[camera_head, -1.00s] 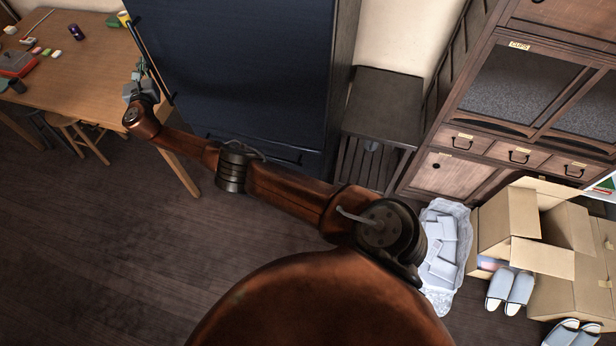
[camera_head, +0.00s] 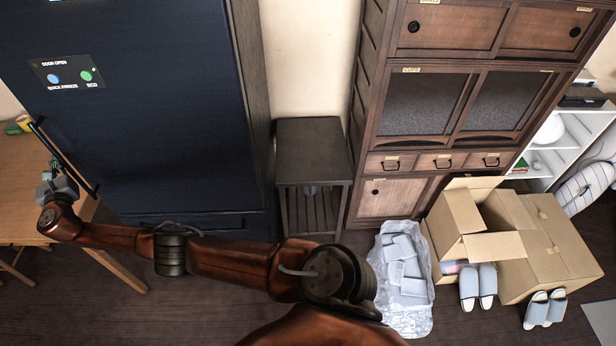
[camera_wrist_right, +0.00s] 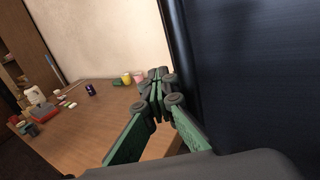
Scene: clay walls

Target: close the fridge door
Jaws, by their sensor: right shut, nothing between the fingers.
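The fridge (camera_head: 160,120) is a tall dark blue cabinet at the left of the head view. Its front looks nearly flush with its body, but its left edge is partly out of clear sight, so I cannot tell whether a gap remains. A panel (camera_head: 68,73) on its front reads "DOOR OPEN". A long black handle (camera_head: 62,158) runs along its left edge. My right gripper (camera_head: 55,180) is beside the handle's lower part; contact is unclear. In the wrist view its green fingers (camera_wrist_right: 157,78) are closed and empty, left of the dark door face (camera_wrist_right: 240,70). My left gripper is out of view.
A wooden table (camera_head: 20,190) stands left of the fridge, close to my right gripper. A dark slatted stand (camera_head: 312,150) and wooden cabinet (camera_head: 440,100) are to the right. Open cardboard boxes (camera_head: 545,240), slippers (camera_head: 478,286) and a plastic-wrapped bundle (camera_head: 402,275) lie on the floor.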

